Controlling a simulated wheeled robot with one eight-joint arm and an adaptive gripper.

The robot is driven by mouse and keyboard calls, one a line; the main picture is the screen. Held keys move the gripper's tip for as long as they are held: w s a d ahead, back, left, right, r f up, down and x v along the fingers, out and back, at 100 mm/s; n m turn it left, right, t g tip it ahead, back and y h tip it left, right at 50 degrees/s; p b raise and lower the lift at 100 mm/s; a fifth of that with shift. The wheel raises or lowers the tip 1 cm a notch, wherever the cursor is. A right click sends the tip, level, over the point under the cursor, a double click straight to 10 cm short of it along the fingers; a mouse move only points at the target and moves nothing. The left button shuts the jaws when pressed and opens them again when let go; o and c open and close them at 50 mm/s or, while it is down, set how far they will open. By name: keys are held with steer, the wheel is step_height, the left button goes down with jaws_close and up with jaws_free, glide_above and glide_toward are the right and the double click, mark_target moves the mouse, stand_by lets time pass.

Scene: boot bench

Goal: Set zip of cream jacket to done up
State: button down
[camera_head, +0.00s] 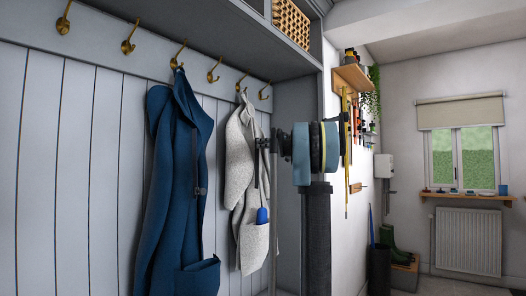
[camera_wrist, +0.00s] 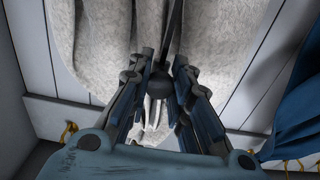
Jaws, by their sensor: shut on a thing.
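The cream jacket (camera_head: 238,165) hangs from a brass hook on the panelled wall, left of my arm. In the wrist view, its pale speckled cloth (camera_wrist: 100,40) fills the upper middle. A dark zip line (camera_wrist: 175,30) runs down from the top edge of that view to a small dark zip pull (camera_wrist: 159,86) between my fingers. My gripper (camera_head: 263,143) is at the upper front of the jacket. In the wrist view, my gripper (camera_wrist: 160,88) is shut on the zip pull. The fingers partly hide the pull and the cloth around it.
A blue jacket (camera_head: 172,180) hangs to the left. A blue item (camera_head: 262,215) sits at the cream jacket's pocket. Brass hooks (camera_head: 213,70) line the rail under a shelf with a wicker basket (camera_head: 291,22). Green boots (camera_head: 388,240) stand farther back at right.

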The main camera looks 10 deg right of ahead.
steer(key=c, duration=1.4)
jaws_free()
steer(key=shift+o, duration=0.2)
steer(key=v, duration=1.2)
